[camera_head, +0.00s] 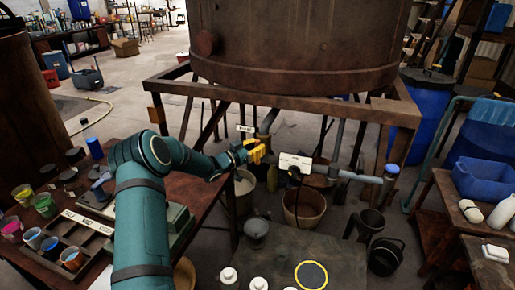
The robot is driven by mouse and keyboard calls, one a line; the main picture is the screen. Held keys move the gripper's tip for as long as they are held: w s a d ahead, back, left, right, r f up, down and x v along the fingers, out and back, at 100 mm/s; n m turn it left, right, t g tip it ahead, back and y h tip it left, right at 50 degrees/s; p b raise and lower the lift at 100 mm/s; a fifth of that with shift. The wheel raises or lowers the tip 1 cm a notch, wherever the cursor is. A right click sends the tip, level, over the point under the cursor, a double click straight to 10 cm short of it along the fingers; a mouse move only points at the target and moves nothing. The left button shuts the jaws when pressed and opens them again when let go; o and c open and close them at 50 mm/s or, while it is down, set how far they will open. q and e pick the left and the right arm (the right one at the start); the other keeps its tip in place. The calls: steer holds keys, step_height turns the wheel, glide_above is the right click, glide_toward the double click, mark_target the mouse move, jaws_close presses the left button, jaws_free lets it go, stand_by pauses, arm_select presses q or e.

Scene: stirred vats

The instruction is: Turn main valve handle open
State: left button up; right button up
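A pipe assembly (346,174) hangs under the large rusty vat (297,45). It carries a white box (296,161), and a blue cap (392,169) sits at its right end. My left arm reaches in from the lower left, and its gripper (250,150) is under the vat's frame, left of the white box. A yellow piece (257,150) shows at the gripper's tip. I cannot tell whether it is the main valve handle or part of the gripper, nor whether the fingers are closed. My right gripper is out of view.
A table with paint jars (43,204) stands at left. A low dark table (345,262) with white bottles (259,284) is in front. Buckets (304,207) stand below the pipe. The vat's rusty frame (295,103) crosses above the gripper. A blue crate (487,178) is at right.

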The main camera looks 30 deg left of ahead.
arm_select(q)
steer(key=o, duration=0.4)
steer(key=v, duration=1.2)
steer(key=d+f+n+g+y, duration=0.1)
steer(key=d+f+n+g, duration=0.2)
steer(key=d+f, duration=0.55)
steer(key=d+f+n+g+y, duration=0.15)
steer(key=d+f, duration=0.45)
steer(key=d, duration=0.6)
steer(key=s+d+f+g, duration=0.3)
steer(key=s+d, duration=0.2)
steer(key=s, duration=0.3)
steer(key=s+d+f+g, duration=0.3)
steer(key=s+d, duration=0.3)
steer(key=s, duration=0.2)
steer(key=s+d+f+n+g, duration=0.1)
steer(key=s+d+f+g, duration=0.1)
steer(key=s+d+g, duration=0.3)
steer(key=shift+s+d+f, duration=0.15)
steer(key=shift+s+d, duration=0.05)
steer(key=shift+s, duration=0.4)
steer(key=shift+s+d+f, duration=0.15)
steer(key=shift+s+d, duration=0.1)
steer(key=shift+s, duration=0.35)
steer(key=shift+s+d+f, duration=0.1)
steer(key=shift+s+d, duration=0.1)
steer(key=shift+s, duration=0.4)
